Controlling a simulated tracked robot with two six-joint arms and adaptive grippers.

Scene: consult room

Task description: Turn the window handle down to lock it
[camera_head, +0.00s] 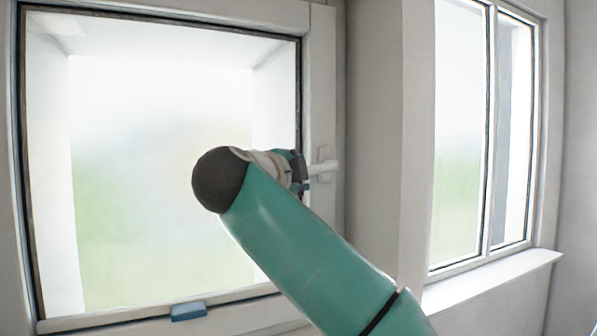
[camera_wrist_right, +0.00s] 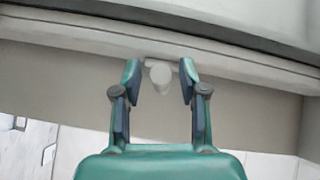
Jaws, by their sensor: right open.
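The white window handle (camera_head: 325,166) sits on the right side of the window frame in the head view. Its lever looks roughly level there. In the right wrist view the handle (camera_wrist_right: 161,76) shows nearly end-on as a pale rounded bar between my fingertips. My right gripper (camera_wrist_right: 160,82) is open, with one finger on each side of the handle and a visible gap to each. In the head view my right gripper (camera_head: 301,173) is partly hidden behind my own wrist, right beside the handle. My left gripper is not in view.
The closed-looking window pane (camera_head: 150,160) fills the left of the head view. A small blue object (camera_head: 188,311) is at the frame's bottom edge. A second window (camera_head: 460,140) with a white sill (camera_head: 490,283) stands at right, past a wall corner.

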